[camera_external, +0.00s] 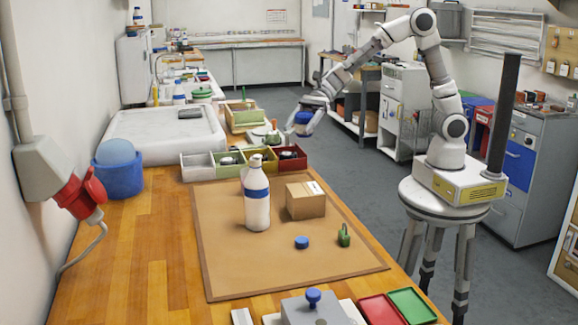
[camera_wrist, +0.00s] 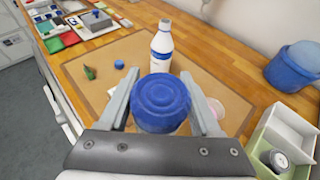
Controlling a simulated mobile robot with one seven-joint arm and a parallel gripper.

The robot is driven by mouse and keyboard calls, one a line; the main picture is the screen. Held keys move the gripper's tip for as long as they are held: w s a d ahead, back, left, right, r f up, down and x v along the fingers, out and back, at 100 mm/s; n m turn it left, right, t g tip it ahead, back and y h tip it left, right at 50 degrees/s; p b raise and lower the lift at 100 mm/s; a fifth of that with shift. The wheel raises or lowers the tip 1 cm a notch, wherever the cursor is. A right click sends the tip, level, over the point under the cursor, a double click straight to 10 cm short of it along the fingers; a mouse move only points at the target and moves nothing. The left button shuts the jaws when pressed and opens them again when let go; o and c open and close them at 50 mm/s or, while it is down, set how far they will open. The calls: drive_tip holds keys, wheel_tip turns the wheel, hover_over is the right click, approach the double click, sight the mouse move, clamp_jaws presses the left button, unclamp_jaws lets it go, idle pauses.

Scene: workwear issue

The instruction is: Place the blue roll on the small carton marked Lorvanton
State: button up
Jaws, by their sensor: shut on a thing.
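My gripper (camera_external: 306,124) is shut on the blue roll (camera_external: 302,118), in the air beyond the far right side of the brown mat. In the wrist view the blue roll (camera_wrist: 162,102) sits between both fingers, its round ringed face toward the camera. A small brown carton (camera_external: 305,200) with a white label on top stands on the mat in the external view; the label's writing is too small to read. The roll is apart from the carton, farther back and higher. I cannot make out the carton in the wrist view; the roll and gripper cover part of the mat.
A white bottle with a blue band (camera_external: 256,195) stands left of the carton. A blue disc (camera_external: 301,242) and a small green object (camera_external: 344,236) lie nearer. Several coloured bins (camera_external: 290,163) line the mat's far edge. A blue bucket (camera_external: 118,175) stands left.

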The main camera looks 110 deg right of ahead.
drive_tip(key=b, duration=0.2)
hover_over(300, 193)
wheel_tip(300, 193, down, 7)
drive_tip(key=shift+r, duration=0.1)
drive_tip(key=shift+f+b, duration=0.35)
drive_tip(key=shift+f, duration=1.6)
drive_tip(key=shift+f, duration=0.15)
drive_tip(key=o, duration=1.4)
drive_tip(key=shift+c, duration=0.2)
